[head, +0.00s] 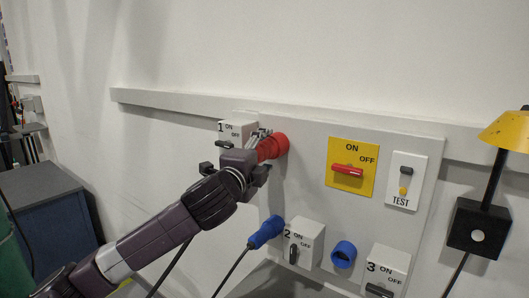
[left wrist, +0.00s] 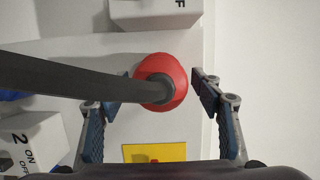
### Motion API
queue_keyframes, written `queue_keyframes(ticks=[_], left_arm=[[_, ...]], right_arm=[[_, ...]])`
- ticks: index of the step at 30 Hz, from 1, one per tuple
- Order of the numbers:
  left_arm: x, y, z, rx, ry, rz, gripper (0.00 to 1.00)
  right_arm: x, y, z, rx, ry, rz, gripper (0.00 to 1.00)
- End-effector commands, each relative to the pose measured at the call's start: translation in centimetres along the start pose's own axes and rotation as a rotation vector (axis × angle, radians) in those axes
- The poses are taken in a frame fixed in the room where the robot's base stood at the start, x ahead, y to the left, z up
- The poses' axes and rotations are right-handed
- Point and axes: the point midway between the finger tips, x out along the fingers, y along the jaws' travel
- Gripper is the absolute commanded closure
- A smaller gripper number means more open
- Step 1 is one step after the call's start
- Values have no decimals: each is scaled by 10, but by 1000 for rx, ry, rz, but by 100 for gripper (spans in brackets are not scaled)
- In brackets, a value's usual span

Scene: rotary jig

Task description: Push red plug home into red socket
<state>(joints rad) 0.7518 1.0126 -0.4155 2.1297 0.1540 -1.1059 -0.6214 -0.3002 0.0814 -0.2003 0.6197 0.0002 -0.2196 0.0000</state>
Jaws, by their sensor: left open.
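The red plug (head: 266,151) is at the red socket (head: 281,144) on the upper left of the panel, lined up with it. I cannot tell how deep it sits. In the left wrist view the plug (left wrist: 172,70) shows as a red round body with a thick dark cable running off left; the socket is mostly hidden behind it. My left gripper (head: 257,154) is at the plug. In the left wrist view its fingers (left wrist: 158,95) are open, one on each side of the plug, with a gap on the right side. My right gripper is out of view.
Switch box 1 (head: 236,131) stands just beside the red socket. Lower down are a blue plug (head: 266,232) on a cable, switch box 2 (head: 304,240), a blue socket (head: 343,254) and switch box 3 (head: 386,268). A yellow ON/OFF switch plate (head: 352,181) is to the right.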

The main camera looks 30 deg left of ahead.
Motion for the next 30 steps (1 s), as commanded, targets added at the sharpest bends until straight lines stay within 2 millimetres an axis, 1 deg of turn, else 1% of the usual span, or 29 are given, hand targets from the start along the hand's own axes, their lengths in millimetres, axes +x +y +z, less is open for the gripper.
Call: queue_keyframes(ticks=[2, 5, 12, 15, 18, 22, 30], left_arm=[[-2, 0, 0, 1, 0, 0, 40], [-12, 0, 0, 2, 1, -1, 40], [-49, 0, 0, 3, 1, -2, 40], [-62, 0, 0, 3, 1, -2, 40], [-70, 0, 0, 2, 0, -2, 40], [-75, 0, 0, 1, 0, -2, 40], [-75, -1, 0, 0, 0, -3, 40]], right_arm=[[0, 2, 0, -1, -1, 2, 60], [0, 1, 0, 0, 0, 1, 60], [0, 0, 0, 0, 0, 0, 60], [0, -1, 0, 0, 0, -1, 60], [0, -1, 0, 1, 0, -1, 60], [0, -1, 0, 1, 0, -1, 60], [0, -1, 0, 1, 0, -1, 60]])
